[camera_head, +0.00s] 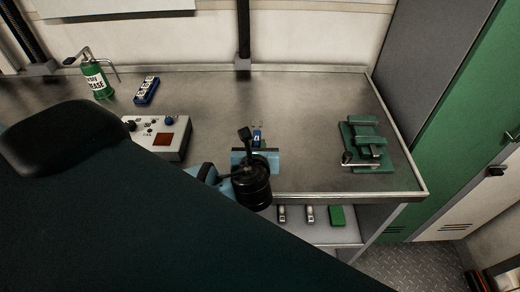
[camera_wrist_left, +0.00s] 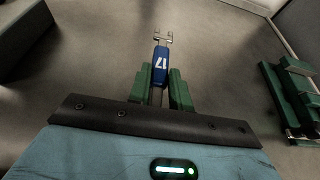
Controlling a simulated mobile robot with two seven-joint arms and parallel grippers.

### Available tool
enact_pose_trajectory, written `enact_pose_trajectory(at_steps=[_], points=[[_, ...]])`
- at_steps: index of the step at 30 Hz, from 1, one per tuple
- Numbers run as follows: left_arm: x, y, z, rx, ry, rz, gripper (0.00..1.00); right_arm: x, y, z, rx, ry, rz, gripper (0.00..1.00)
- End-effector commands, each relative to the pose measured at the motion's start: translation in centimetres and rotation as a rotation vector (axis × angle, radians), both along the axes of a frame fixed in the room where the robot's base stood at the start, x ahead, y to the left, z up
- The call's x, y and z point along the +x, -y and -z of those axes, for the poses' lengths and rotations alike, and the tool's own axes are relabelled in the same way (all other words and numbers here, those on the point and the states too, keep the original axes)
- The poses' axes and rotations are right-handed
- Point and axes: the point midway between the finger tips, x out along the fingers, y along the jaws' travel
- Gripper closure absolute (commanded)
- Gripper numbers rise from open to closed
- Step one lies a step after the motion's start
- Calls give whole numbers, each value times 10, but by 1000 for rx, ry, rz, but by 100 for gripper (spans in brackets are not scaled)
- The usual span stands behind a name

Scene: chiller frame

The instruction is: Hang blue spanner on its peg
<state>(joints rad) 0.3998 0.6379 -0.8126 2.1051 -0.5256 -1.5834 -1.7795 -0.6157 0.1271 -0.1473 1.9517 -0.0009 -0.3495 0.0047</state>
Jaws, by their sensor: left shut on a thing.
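The blue spanner (camera_wrist_left: 161,60) has a metal open-ended jaw and a white "17" on its blue grip in the left wrist view. My left gripper (camera_wrist_left: 160,86) is shut on it, with a green finger on each side of the handle and the jaw pointing away. In the head view a small blue part of the spanner (camera_head: 257,135) shows beyond my left gripper (camera_head: 256,147) over the metal bench (camera_head: 290,100). I cannot tell how high it is above the bench. No peg for it is seen. My right gripper is not in view.
A green vise (camera_head: 366,145) stands at the bench's right end. A grey control box (camera_head: 160,138) is left of my gripper, with a blue numbered block (camera_head: 146,90) and a green grease can (camera_head: 97,82) behind. The bench's back middle is clear. A shelf (camera_head: 335,232) lies below.

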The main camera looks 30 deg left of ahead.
Motion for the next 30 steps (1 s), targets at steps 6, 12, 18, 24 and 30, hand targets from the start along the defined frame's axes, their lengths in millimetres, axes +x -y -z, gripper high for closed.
enact_pose_trajectory(at_steps=[6, 12, 18, 24, 30], points=[[13, 1, 0, 0, 2, -2, 100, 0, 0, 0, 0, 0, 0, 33], [18, 1, 25, 2, -1, 0, 100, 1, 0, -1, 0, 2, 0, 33], [18, 1, 32, -1, 2, 1, 100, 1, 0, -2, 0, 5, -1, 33], [17, 1, 33, 1, 1, 0, 100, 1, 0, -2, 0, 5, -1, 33], [17, 1, 35, 0, 0, 0, 67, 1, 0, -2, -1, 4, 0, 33]])
